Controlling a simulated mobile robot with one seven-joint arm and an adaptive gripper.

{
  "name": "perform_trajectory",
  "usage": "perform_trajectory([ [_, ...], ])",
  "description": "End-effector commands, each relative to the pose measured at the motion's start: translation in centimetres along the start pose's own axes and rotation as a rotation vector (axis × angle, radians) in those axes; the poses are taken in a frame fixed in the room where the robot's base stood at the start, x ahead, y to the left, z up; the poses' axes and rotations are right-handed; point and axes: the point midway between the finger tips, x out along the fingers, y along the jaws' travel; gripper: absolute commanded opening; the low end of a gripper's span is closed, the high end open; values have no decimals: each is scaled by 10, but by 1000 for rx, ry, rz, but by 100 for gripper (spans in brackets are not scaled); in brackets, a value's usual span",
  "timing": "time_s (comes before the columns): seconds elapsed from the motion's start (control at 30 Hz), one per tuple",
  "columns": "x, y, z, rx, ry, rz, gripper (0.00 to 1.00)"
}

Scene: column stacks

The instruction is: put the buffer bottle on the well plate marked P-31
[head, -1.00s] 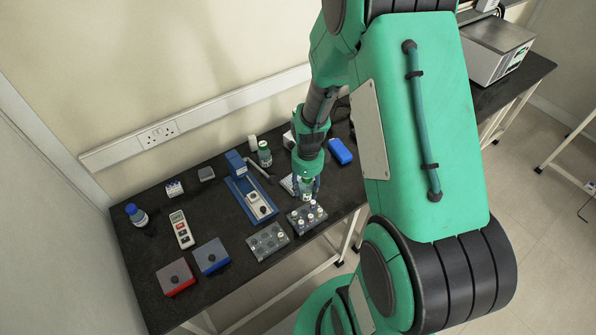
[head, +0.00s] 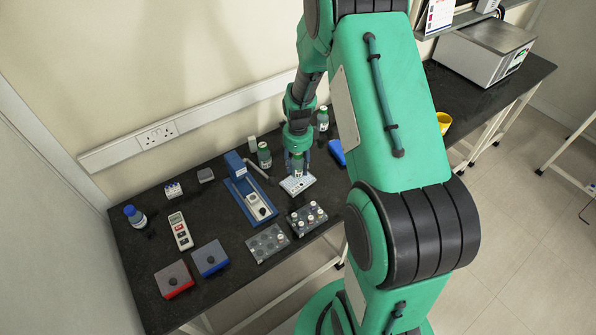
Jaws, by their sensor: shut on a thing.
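My gripper (head: 298,161) is shut on a small green-and-white bottle (head: 297,168), taken to be the buffer bottle, and holds it upright. The bottle shows just over the back part of a white well plate (head: 303,186) lying on the dark bench. I cannot tell whether its base touches the plate or is a little above it. The fingers hide part of the bottle. Any P-31 marking is too small to read.
A rack of capped tubes (head: 307,218) stands close in front of the plate, beside a grey rack (head: 267,243). A blue instrument (head: 247,190) stands to the left. Other bottles stand behind (head: 264,156) and at the right (head: 323,119). A blue box (head: 337,152) is right of the plate.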

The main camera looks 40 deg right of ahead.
Motion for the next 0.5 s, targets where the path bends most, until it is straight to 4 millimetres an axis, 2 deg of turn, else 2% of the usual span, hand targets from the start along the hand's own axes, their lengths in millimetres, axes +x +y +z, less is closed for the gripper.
perform_trajectory([
  [0.17, 1, 0, 0, 0, 0, 0, 10],
  [0.5, 33, 0, 0, 0, 0, 0, 10],
])
